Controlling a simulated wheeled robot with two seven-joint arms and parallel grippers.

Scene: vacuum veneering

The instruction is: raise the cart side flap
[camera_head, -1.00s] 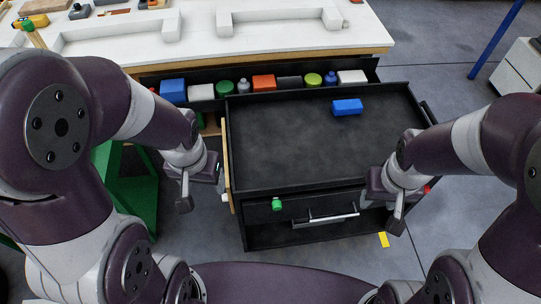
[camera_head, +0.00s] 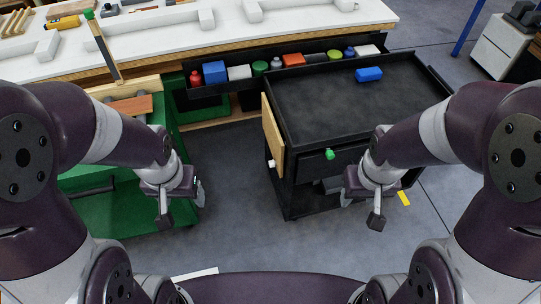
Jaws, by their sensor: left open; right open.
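The black cart (camera_head: 345,105) stands right of centre. A light wooden panel, apparently the side flap (camera_head: 272,137), hangs down along the cart's left side. A small white piece (camera_head: 271,163) shows near its lower end. My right gripper (camera_head: 360,210) is open and empty in front of the cart's front right part, hiding some of the drawer front. I cannot tell whether it touches the cart. A green knob (camera_head: 330,153) sits on the cart's front.
Grey floor (camera_head: 235,190) is free between bench and cart.

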